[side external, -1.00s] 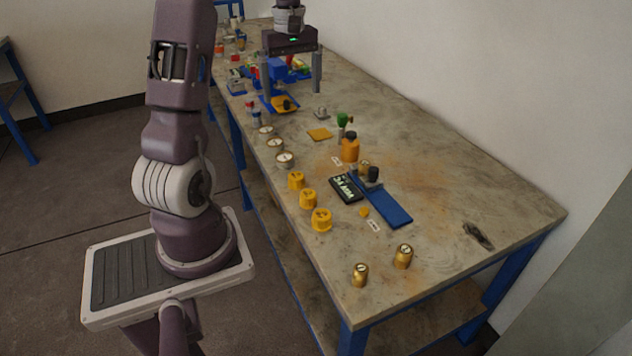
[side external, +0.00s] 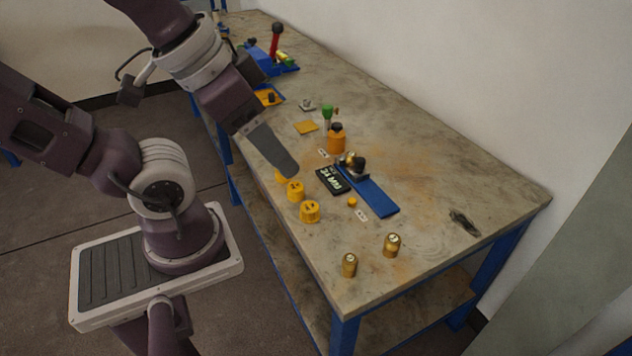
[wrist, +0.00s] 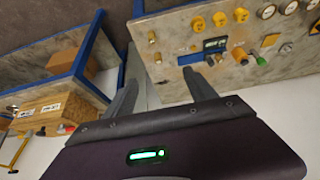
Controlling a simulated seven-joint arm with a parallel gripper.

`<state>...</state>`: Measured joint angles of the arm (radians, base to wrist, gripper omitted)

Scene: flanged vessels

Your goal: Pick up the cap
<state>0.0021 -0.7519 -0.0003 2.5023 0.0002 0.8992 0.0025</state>
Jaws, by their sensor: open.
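Which part is the cap is not clear. Several yellow ridged caps stand along the bench's near edge: one (side external: 309,211) in front, one (side external: 295,191) behind it, and another mostly hidden by my gripper's finger. In the wrist view they form a row at the top (wrist: 219,20). Two brass cylindrical pieces, one (side external: 349,265) and one (side external: 392,245), stand upright nearer the bench's front end. My gripper (side external: 288,168) is tilted above the bench, over the yellow row; one finger shows in the side view. In the wrist view my gripper (wrist: 159,76) is open with nothing between its fingers.
A blue plate (side external: 375,197) with a black knob, a dark display (side external: 329,181), an orange bottle (side external: 336,142) and a small yellow knob (side external: 352,201) are mid-bench. A red-handled blue device (side external: 276,42) stands farther back. The bench's front right is mostly clear.

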